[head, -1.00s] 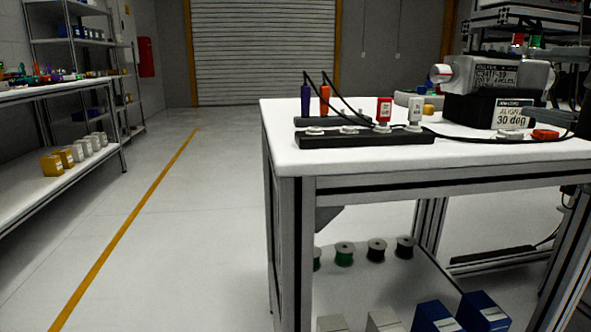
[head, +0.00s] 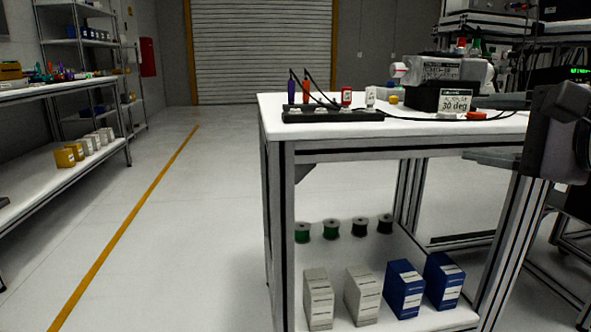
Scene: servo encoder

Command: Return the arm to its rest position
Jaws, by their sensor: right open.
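My right gripper (head: 492,129) comes in from the right edge in the head view. Its dark body is in front of the workbench's right end, and its two grey fingers point left, spread apart with nothing between them. The servo motor (head: 440,68), a grey cylinder with a printed label, sits on a black block with a "30 deg" card (head: 455,101) on the white workbench (head: 400,128). It is left of and beyond the gripper, apart from it. My left gripper is not in view.
A black strip (head: 330,116) with several coloured plugs and cables lies on the bench. A red connector (head: 476,116) lies near the gripper. Boxes and spools fill the lower shelf (head: 385,255). The floor left of the bench is clear up to a shelving rack (head: 60,150).

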